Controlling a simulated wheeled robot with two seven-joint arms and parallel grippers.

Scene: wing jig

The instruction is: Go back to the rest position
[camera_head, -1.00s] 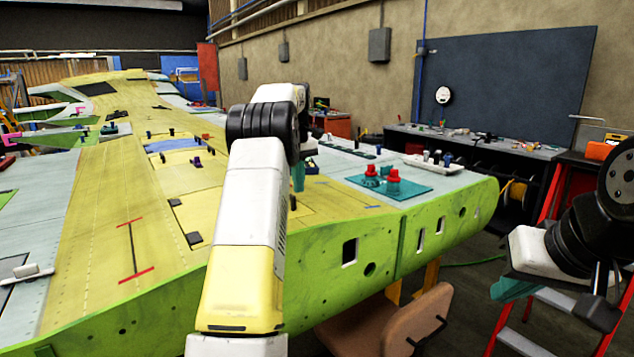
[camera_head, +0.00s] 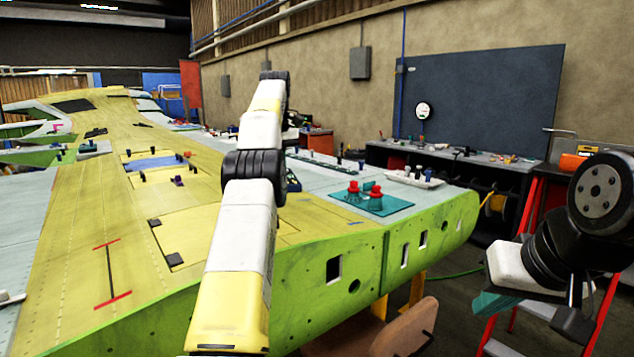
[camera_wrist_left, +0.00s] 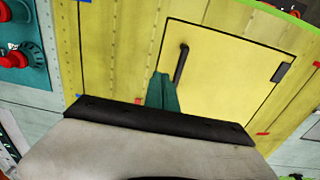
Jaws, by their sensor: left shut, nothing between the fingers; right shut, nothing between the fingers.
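My left arm rises through the middle of the head view, white and yellow with black joints; its gripper is hidden there. In the left wrist view my left gripper (camera_wrist_left: 162,93) shows teal fingers, shut and empty, in front of a yellow panel (camera_wrist_left: 225,65) with a black handle (camera_wrist_left: 181,62). The gap between fingers and panel cannot be judged. My right gripper (camera_head: 493,303) is at the right of the head view, with teal fingers shut and empty, clear of the wing (camera_head: 300,300).
Red-topped fixtures (camera_head: 376,193) stand on a teal mat (camera_head: 388,207) on the wing, right of my left arm. A red stepladder (camera_head: 537,215) stands near my right arm. A brown chair (camera_head: 385,330) is below the wing edge. A workbench (camera_head: 455,160) lines the wall.

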